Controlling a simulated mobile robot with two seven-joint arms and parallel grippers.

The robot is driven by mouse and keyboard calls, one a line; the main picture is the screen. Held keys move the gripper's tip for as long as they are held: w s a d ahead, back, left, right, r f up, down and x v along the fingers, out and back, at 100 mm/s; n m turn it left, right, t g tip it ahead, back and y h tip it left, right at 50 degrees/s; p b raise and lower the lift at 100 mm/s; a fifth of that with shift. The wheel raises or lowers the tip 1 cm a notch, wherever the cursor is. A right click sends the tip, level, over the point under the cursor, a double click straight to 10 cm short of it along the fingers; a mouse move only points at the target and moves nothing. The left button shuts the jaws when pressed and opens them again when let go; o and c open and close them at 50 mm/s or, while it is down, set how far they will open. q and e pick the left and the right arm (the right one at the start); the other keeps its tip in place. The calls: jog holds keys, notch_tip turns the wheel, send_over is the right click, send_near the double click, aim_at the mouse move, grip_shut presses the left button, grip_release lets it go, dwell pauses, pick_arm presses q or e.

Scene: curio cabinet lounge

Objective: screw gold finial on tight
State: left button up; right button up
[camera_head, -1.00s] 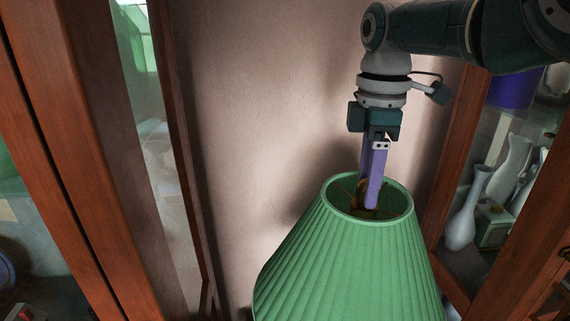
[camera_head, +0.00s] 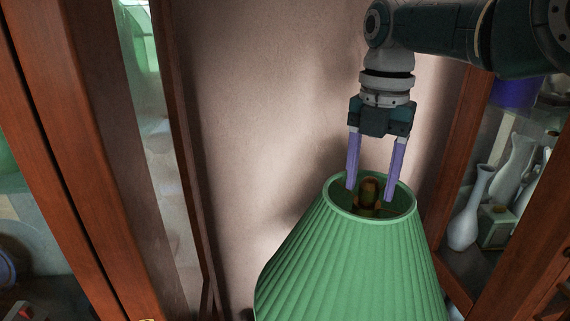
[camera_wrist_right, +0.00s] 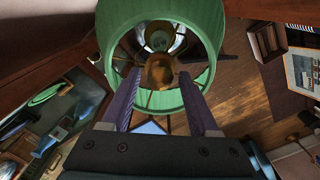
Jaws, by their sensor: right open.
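The gold finial (camera_head: 369,190) stands upright in the top opening of the green pleated lampshade (camera_head: 345,262). In the right wrist view the finial (camera_wrist_right: 160,70) shows in the middle of the shade's ring (camera_wrist_right: 112,28), with a bulb-like shape beyond it. My right gripper (camera_head: 370,194) is open, its two purple fingers pointing down on either side of the finial, with a gap to each. The fingertips are at about the height of the shade's rim. They also show in the right wrist view (camera_wrist_right: 162,88). The finial's thread is hidden. My left gripper is not in view.
A wooden glass-fronted cabinet (camera_head: 88,170) stands at the left. Another cabinet (camera_head: 450,170) at the right holds white vases (camera_head: 468,212) and a small box. A plain wall (camera_head: 255,120) is close behind the lamp.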

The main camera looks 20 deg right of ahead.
jog(key=n, duration=0.4)
jog(key=n+b, duration=0.1)
jog(key=n, duration=0.3)
jog(key=shift+n, duration=0.3)
jog(key=shift+c, duration=0.2)
jog(key=c, duration=0.6)
grip_shut()
dwell(0.4)
